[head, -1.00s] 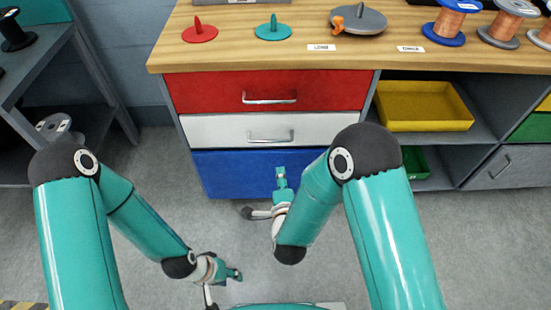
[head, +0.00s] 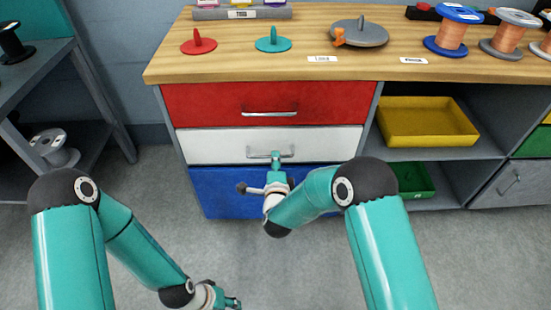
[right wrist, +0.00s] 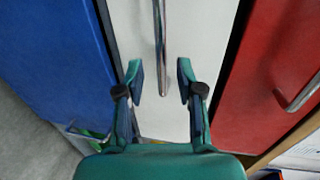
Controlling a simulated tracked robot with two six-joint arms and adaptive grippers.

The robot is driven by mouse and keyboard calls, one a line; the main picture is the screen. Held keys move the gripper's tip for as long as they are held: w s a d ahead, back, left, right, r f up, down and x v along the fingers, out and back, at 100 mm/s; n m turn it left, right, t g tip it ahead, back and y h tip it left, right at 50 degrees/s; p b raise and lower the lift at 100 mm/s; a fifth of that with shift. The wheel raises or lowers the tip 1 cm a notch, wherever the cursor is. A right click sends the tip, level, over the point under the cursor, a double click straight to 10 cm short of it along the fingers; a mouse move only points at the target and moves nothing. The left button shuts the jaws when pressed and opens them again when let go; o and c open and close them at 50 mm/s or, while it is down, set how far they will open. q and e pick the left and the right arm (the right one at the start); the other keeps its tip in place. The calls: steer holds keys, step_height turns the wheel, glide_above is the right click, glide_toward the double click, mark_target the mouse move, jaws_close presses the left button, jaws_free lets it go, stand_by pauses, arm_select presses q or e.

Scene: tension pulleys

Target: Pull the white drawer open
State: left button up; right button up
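The white drawer (head: 220,146) sits shut between a red drawer and a blue drawer. Its metal bar handle shows in the head view (head: 256,155), partly covered by my right gripper (head: 276,160). In the right wrist view the white front (right wrist: 200,40) fills the middle, and the handle (right wrist: 160,45) runs down between the two fingertips. My right gripper (right wrist: 160,80) is open there, one finger on each side of the bar; I cannot tell whether either touches it. My left gripper (head: 232,302) hangs low at the bottom of the head view, away from the drawers; its finger opening is unclear.
The red drawer (head: 210,103) is above and the blue drawer (head: 205,190) below. Wooden worktop (head: 240,65) overhangs the drawers, with discs and spools on it. A yellow bin (head: 425,118) sits on the shelf to the right. Grey floor in front is free.

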steer(key=shift+x, duration=1.8)
jaws_close()
